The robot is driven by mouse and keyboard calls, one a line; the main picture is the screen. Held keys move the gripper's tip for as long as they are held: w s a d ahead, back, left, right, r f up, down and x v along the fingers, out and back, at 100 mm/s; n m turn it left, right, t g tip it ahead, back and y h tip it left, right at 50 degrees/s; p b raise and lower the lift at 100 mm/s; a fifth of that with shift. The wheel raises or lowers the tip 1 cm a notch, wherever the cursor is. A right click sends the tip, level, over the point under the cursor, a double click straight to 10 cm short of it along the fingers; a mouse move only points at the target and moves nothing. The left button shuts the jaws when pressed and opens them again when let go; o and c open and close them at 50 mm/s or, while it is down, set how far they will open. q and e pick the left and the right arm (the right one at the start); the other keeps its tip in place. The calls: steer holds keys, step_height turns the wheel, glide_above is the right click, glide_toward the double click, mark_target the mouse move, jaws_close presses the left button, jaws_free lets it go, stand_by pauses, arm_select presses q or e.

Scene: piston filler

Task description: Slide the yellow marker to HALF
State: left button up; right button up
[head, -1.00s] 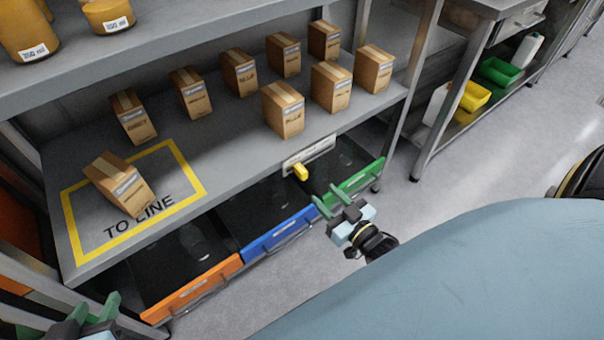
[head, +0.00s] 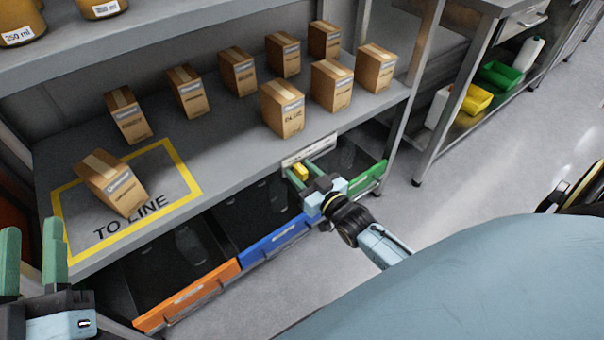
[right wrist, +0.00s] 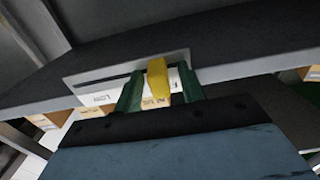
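The yellow marker (head: 299,173) sits on a pale label strip (head: 310,150) on the front edge of the grey shelf. In the right wrist view the marker (right wrist: 157,80) stands in front of the strip (right wrist: 105,92), whose lettering is too small to read. My right gripper (head: 303,173) is at the marker, its green fingers open on either side of it; the wrist view shows narrow gaps between fingers and marker (right wrist: 159,88). My left gripper (head: 31,230) is open and empty at the lower left of the head view.
Below are bins with orange (head: 188,295), blue (head: 275,243) and green (head: 367,178) fronts. The floor (head: 480,170) at right is clear.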

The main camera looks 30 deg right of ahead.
arm_select(q)
steer(key=shift+s+r, duration=0.1)
steer(key=shift+r, duration=0.2)
arm_select(e)
steer(key=shift+w, duration=0.2)
steer(key=shift+c, duration=0.4)
jaws_close()
